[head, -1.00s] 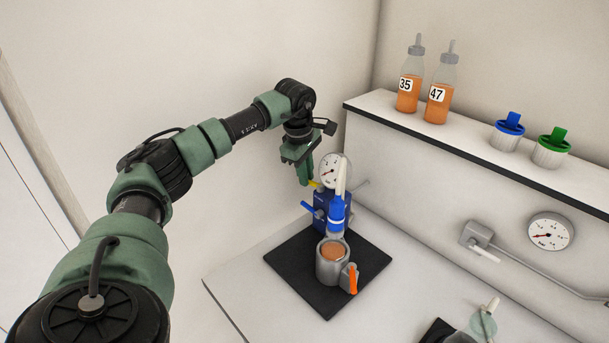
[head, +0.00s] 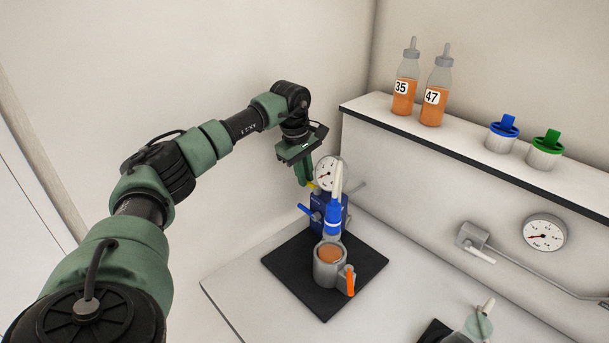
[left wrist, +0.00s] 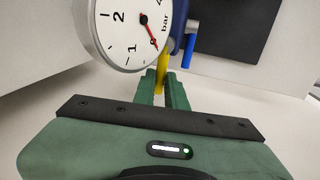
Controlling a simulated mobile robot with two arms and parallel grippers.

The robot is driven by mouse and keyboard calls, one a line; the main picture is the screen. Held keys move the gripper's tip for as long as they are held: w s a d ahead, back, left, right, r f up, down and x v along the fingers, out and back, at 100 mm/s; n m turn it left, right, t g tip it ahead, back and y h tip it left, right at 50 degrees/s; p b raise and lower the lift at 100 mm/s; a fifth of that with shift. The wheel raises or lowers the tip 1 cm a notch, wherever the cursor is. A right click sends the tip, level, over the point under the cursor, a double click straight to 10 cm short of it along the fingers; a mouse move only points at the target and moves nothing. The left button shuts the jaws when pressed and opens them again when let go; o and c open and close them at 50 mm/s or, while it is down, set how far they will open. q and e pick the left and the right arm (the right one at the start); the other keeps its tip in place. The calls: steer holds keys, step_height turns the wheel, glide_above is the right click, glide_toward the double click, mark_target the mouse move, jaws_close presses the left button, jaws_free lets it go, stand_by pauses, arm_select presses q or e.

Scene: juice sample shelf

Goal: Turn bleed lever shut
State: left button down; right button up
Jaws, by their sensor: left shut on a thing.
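A blue valve block (head: 317,200) stands on a black mat (head: 290,262), with a round white gauge (head: 326,173) on top. A yellow lever (left wrist: 161,72) sticks out beside the gauge; its tip shows small in the head view (head: 312,187). My left gripper (left wrist: 164,88) is shut on the yellow lever, its green fingers on either side of it. In the head view the left gripper (head: 302,178) comes down left of the gauge. A blue lever (head: 308,211) on the block is apart from the fingers. The lever's far end is partly hidden. My right gripper is out of view.
A grey cup holder with orange juice (head: 329,268) and an orange lever (head: 350,281) stands in front of the block. A shelf (head: 466,144) at right holds two bottles and two capped jars. A wall gauge (head: 544,233) sits below. The counter's left side is clear.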

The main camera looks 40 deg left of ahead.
arm_select(q)
steer(key=c, duration=1.5)
jaws_free()
steer(key=shift+d, duration=0.1)
steer(key=shift+o, duration=0.2)
step_height(320, 180, up, 8)
steer(key=s+b, duration=0.1)
steer(key=b, duration=0.1)
steer(key=shift+s+f, duration=0.15)
steer(key=shift+f, duration=0.05)
